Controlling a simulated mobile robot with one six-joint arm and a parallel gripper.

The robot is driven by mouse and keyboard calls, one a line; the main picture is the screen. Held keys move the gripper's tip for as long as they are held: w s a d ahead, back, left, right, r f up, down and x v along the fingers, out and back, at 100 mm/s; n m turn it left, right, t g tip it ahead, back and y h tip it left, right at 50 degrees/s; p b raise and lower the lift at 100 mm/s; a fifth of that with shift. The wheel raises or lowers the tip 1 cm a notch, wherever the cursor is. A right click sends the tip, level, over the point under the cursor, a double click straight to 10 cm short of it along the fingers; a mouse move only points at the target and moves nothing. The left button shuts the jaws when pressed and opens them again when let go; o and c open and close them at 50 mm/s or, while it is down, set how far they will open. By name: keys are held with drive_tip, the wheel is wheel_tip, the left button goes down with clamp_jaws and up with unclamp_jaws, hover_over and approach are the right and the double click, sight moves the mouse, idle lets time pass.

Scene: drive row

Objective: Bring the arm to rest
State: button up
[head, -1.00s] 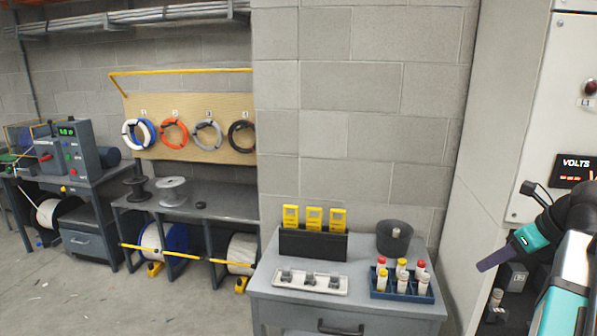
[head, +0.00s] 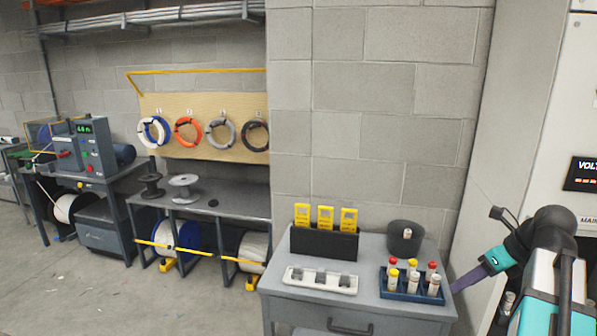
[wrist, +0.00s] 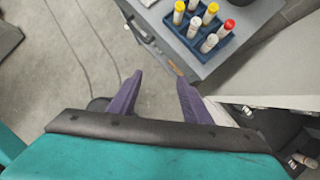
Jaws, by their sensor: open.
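My gripper (head: 468,281) is at the right of the head view, at the end of my teal and black arm. It is beside the right edge of the grey cart (head: 372,262), in front of the white cabinet. In the wrist view its two purple fingers (wrist: 160,95) stand apart with nothing between them. The floor and the edge of the cart show past the fingertips.
The cart holds a blue rack (head: 400,297) of capped tubes, a dark bin (head: 405,238), a black holder with yellow devices (head: 325,244) and a white tray (head: 320,281). A white cabinet (head: 550,130) stands at right. Open floor (head: 150,300) lies at left.

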drive_tip(key=s+a+f+n+g+y, duration=0.1)
drive_tip(key=s+a+f+n+g, duration=0.1)
drive_tip(key=a+f, duration=0.7)
drive_tip(key=s+a+f+n+g, duration=0.1)
drive_tip(key=a+f+g, duration=0.3)
drive_tip(key=f, duration=1)
drive_tip(key=s+a+f+n+g+y, duration=0.1)
drive_tip(key=s+a+f+n, duration=0.1)
drive_tip(key=a+f, duration=0.75)
drive_tip(key=s+a+f+n+g+h, duration=0.1)
drive_tip(key=s+a+f+n+g, duration=0.15)
drive_tip(key=s+f, duration=0.45)
drive_tip(key=s+a+f+n+g+h, duration=0.1)
drive_tip(key=s+a+f+n, duration=0.25)
drive_tip(key=s+f, duration=0.45)
drive_tip(key=s+d+f+n+h, duration=0.1)
drive_tip(key=s+f+n, duration=0.3)
drive_tip(key=n, duration=0.6)
drive_tip(key=s+d+f+n+h, duration=0.1)
drive_tip(key=s+f+n, duration=0.3)
drive_tip(key=f+n, duration=0.4)
drive_tip(key=shift+s+d+f+n+h, duration=0.2)
drive_tip(key=shift+d+n+h, duration=0.2)
drive_tip(key=shift+n+h, duration=0.55)
